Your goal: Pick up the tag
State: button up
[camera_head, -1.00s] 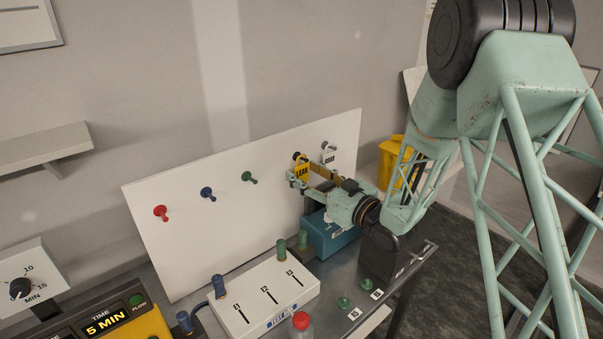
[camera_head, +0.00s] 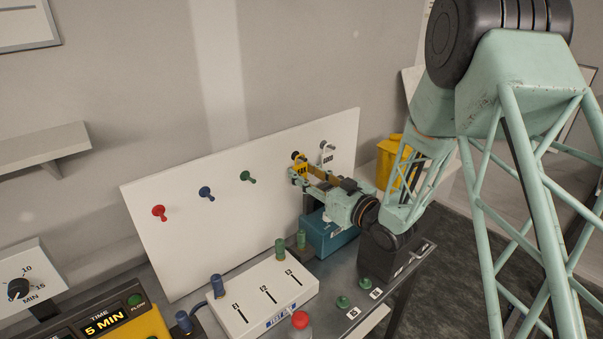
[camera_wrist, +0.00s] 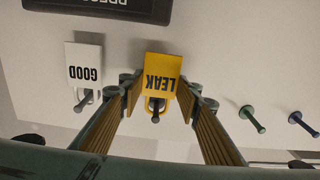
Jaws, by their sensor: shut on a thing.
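The yellow LEAK tag (camera_head: 299,161) hangs at a dark peg on the white board's right part. In the wrist view the tag (camera_wrist: 161,72) appears upside down, with the peg through its loop. My gripper (camera_head: 306,175) is shut on the tag. In the wrist view its two fingers (camera_wrist: 162,93) stand at either side of the tag. In the head view the fingers hide the tag's lower part. A white GOOD tag (camera_wrist: 84,66) hangs on the neighbouring peg, close beside one finger; it also shows in the head view (camera_head: 327,156).
The white board (camera_head: 180,245) also bears red (camera_head: 158,211), blue (camera_head: 206,193) and green (camera_head: 248,177) pegs. A yellow bin (camera_head: 388,160) is beyond the board.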

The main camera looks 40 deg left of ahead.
jog(key=shift+r, duration=0.1)
jog(key=shift+r, duration=0.55)
jog(key=shift+d+r, duration=0.1)
jog(key=shift+d, duration=0.15)
jog(key=s+d+b, duration=0.1)
jog(key=s+d, duration=0.1)
jog(key=d, duration=0.6)
jog(key=s+d, duration=0.1)
jog(key=d, duration=0.8)
jog(key=shift+s+b, duration=0.35)
jog(key=shift+w, duration=0.2)
